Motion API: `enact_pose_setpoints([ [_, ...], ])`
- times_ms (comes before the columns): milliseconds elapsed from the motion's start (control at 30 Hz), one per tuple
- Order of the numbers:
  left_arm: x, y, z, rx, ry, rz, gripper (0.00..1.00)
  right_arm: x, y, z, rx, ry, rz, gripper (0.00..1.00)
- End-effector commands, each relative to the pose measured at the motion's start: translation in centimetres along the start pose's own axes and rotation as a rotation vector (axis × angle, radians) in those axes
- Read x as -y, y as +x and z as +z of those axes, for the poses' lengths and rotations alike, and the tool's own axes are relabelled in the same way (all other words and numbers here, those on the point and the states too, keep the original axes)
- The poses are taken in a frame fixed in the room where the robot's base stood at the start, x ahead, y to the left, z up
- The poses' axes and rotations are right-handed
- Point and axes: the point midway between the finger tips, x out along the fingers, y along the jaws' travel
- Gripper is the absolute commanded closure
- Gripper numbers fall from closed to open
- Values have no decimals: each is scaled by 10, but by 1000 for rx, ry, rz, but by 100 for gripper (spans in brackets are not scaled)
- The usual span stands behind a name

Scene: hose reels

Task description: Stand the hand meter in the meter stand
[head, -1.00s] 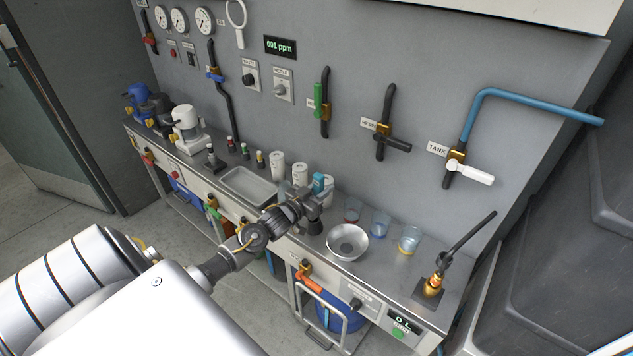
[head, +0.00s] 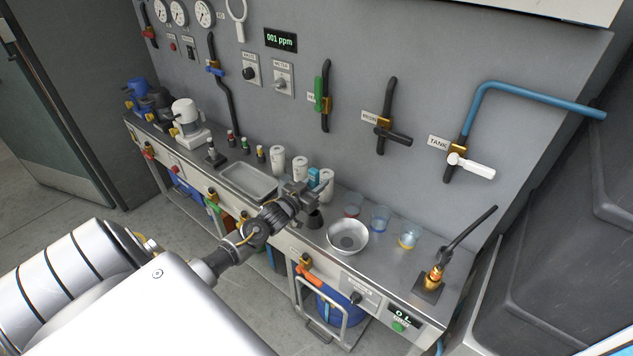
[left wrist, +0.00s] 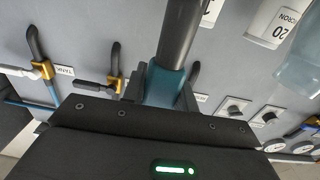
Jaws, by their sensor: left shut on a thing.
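The hand meter is teal with a dark grey shaft. In the head view its light blue part (head: 314,177) shows just past the jaws; in the left wrist view the teal body (left wrist: 163,86) sits between the fingers and the shaft (left wrist: 179,35) points to the top of the picture. My left gripper (head: 302,193) is shut on the meter, above the bench. A small dark cup-like thing (head: 315,218), perhaps the meter stand, shows just below the jaws; I cannot tell its gap to the meter. My right gripper is out of view.
A metal bowl (head: 347,236) stands close to the right of the jaws. Several clear beakers (head: 381,219) stand behind it. White cartridges (head: 278,160) stand near the wall, beside a shallow tray (head: 248,181).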

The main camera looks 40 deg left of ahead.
Motion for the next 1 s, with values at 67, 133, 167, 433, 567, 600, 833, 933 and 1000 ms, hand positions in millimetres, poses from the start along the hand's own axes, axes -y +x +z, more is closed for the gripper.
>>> enact_pose_setpoints([
  [67, 0, 0, 10, -1, -1, 0, 95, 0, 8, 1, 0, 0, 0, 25],
  [133, 0, 0, 16, -1, -1, 0, 95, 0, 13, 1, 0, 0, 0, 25],
  [167, 0, 0, 19, -1, -1, 0, 95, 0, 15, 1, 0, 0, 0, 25],
  [433, 0, 0, 41, 0, 0, 0, 95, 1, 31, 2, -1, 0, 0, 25],
  [567, 0, 0, 52, -1, 0, 0, 95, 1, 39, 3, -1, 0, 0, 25],
  [600, 0, 0, 56, -1, 0, 0, 95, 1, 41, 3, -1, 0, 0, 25],
  [833, 0, 0, 68, -1, 0, 0, 95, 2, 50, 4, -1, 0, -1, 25],
  [933, 0, 0, 70, -1, 0, 0, 95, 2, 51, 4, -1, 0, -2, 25],
  [1000, 0, 0, 70, -1, 0, 0, 95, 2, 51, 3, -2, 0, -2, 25],
])
